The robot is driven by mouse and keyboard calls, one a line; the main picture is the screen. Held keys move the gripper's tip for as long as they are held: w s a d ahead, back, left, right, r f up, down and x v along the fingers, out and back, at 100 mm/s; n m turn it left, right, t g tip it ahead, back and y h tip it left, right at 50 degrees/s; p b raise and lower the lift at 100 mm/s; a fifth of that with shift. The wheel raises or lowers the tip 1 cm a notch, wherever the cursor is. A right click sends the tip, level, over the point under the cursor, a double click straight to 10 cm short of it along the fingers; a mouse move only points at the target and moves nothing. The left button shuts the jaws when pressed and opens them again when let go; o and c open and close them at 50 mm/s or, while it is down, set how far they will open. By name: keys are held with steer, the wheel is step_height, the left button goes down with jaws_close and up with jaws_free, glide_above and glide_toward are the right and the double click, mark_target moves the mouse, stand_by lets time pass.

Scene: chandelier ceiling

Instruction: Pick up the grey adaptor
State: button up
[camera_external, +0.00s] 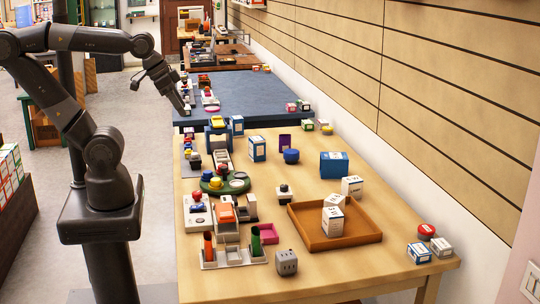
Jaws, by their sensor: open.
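The grey adaptor (286,262) is a small grey block with dark socket-like marks on its front. It stands on the front part of the wooden table (345,275), right of the front organiser tray. My gripper (161,97) is open and empty at the upper left, raised beside the far end of the wooden table and the blue table. It is well apart from the adaptor, which is nearer the camera and further right. Nothing hides the adaptor's front.
An orange-brown tray (377,238) with white boxes lies right of the adaptor. A pink tray (268,233) is behind it, and a white organiser (210,264) with coloured cylinders is to its left. A blue table (255,92) adjoins behind. The front table edge is mostly clear.

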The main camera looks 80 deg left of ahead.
steer(key=shift+w, duration=0.1)
stand_by(0.3)
steer(key=w+d+r+g+h, duration=0.1)
steer(key=w+d+g, duration=0.1)
steer(key=w+d, duration=0.7)
steer(key=g+y, duration=0.1)
steer(key=g, duration=0.1)
glide_toward(286, 254)
steer(key=shift+n, duration=0.4)
steer(key=f, duration=0.2)
steer(key=d+f, duration=0.1)
steer(key=f, duration=0.1)
steer(key=shift+w+f, duration=0.15)
steer(key=shift+f, duration=0.1)
steer(key=shift+w+a+f, duration=0.15)
steer(key=shift+w+f, duration=0.05)
steer(key=shift+f, duration=0.8)
steer(key=shift+w+a+f, duration=0.1)
steer(key=shift+w+f, duration=0.1)
steer(key=shift+f, duration=0.85)
steer(key=shift+w+a+f, duration=0.15)
steer(key=shift+w+f, duration=0.05)
steer(key=shift+f, duration=0.8)
